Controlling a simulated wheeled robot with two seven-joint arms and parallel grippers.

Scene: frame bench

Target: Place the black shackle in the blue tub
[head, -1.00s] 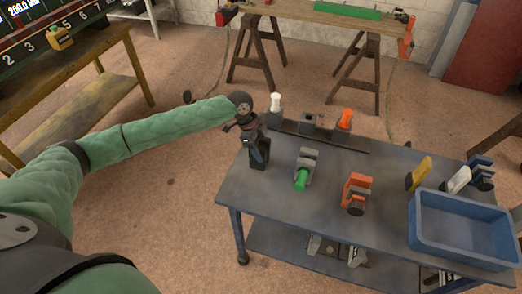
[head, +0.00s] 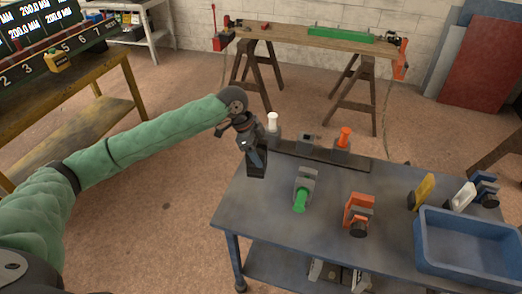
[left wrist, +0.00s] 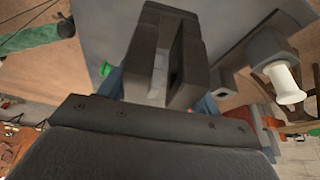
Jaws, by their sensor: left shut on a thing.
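My left gripper (head: 254,152) is shut on the black shackle (head: 257,168), a dark, blocky piece that hangs below the jaws at the back left corner of the bench. In the left wrist view the dark shackle (left wrist: 168,18) shows beyond the gripper body, partly hidden by the jaws. The blue tub (head: 468,262) stands at the right end of the bench, well apart from the gripper. Its visible floor is empty. My right gripper is not in view.
On the blue-grey bench (head: 280,230) stand a green-handled piece (head: 301,198), an orange piece (head: 357,212) and yellow (head: 424,190) and white (head: 461,196) pieces behind the tub. A rack (head: 330,160) with white and orange pieces runs along the back edge.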

